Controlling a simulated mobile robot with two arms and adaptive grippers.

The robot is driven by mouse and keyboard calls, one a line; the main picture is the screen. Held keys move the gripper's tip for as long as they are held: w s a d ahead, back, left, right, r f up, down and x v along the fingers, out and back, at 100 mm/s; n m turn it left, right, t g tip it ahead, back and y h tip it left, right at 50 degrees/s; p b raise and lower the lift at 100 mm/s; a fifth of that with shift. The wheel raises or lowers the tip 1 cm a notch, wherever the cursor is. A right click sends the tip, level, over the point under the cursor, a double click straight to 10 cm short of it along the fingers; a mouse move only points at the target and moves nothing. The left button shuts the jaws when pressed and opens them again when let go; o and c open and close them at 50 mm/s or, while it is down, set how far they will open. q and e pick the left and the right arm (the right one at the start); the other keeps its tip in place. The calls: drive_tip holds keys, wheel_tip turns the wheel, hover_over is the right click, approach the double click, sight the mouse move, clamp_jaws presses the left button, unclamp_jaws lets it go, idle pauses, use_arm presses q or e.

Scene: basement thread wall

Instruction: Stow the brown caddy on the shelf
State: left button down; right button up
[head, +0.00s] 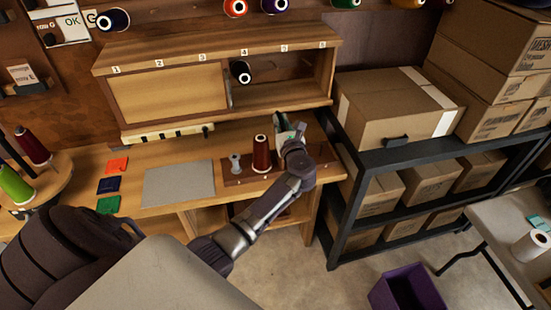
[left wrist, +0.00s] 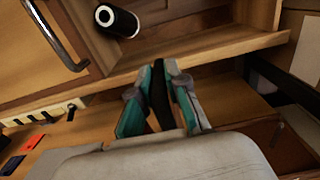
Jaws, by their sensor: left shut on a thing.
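The brown caddy (head: 236,177) lies low on the right part of the wooden workbench, with a dark red thread cone (head: 261,153) and a small grey bobbin (head: 235,163) at it. My left gripper (head: 287,124) is at its far right side and shut on a thin dark part, apparently of the caddy. In the left wrist view the teal-padded fingers (left wrist: 162,85) close in around this dark strip. A brown open-topped part of the caddy (left wrist: 290,150) shows at lower right there; my palm hides the rest. The wooden shelf unit (head: 215,58) stands at the back of the bench.
A black spool (head: 240,72) lies in the shelf's open bay, also in the left wrist view (left wrist: 117,20). A sliding panel (head: 168,93) covers the left bay. A grey mat (head: 179,184) and coloured cards are left. A black rack (head: 400,155) with boxes stands right.

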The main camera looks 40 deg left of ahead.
use_arm(q)
drive_tip(key=shift+r, duration=0.15)
drive_tip(key=shift+r+p, duration=1)
drive_tip(key=shift+r, duration=0.45)
drive_tip(key=shift+f, duration=0.1)
